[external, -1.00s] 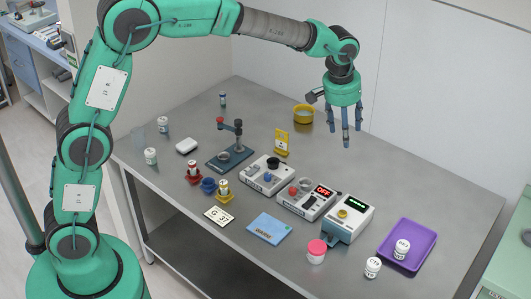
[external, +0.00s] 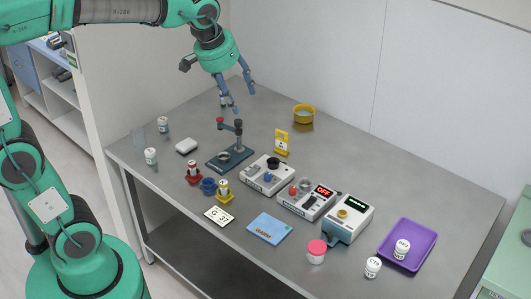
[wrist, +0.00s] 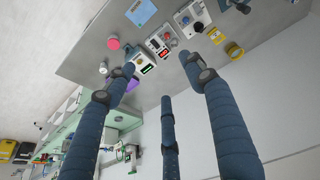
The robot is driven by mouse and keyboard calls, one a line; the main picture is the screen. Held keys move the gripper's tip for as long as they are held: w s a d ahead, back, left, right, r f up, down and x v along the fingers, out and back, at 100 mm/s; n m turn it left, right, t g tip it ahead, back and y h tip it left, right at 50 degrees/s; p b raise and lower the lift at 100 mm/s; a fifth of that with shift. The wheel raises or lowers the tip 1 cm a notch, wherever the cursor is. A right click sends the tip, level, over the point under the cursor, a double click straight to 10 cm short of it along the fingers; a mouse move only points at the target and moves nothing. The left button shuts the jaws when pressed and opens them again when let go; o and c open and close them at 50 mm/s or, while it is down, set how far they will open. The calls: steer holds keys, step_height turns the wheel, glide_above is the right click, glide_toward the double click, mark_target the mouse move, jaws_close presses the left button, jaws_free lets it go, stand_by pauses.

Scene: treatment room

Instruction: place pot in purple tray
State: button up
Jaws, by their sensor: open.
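A small white pot with a pink lid (external: 316,252) stands upright near the table's front edge. It also shows in the wrist view (wrist: 113,44). The purple tray (external: 418,232) lies at the table's right end, to the right of the pot; a white labelled jar (external: 402,249) stands in it. In the wrist view the tray is mostly hidden behind a finger. My gripper (external: 238,95) is open and empty, above the table's far left part, well away from the pot and tray. Its three fingers (wrist: 160,75) are spread in the wrist view.
Another white jar (external: 373,267) stands between pot and tray. Devices (external: 308,200) line the table's middle, with a blue packet (external: 270,228) in front. A stand (external: 230,150) rises below my gripper.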

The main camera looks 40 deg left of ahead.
steer(key=s+a+f, duration=0.1)
steer(key=s+a, duration=0.2)
steer(key=s, duration=0.4)
steer(key=s+a+f+t, duration=0.1)
steer(key=s+a+f, duration=0.1)
steer(key=s, duration=0.5)
steer(key=s+a+f, duration=0.1)
steer(key=s+a, duration=0.4)
steer(key=s, duration=0.2)
steer(key=shift+f+m+t+y, duration=0.3)
steer(key=shift+s, duration=0.1)
step_height(320, 180, down, 3)
steer(key=b, duration=0.2)
steer(key=shift+r+b, duration=0.1)
steer(key=shift+b, duration=0.3)
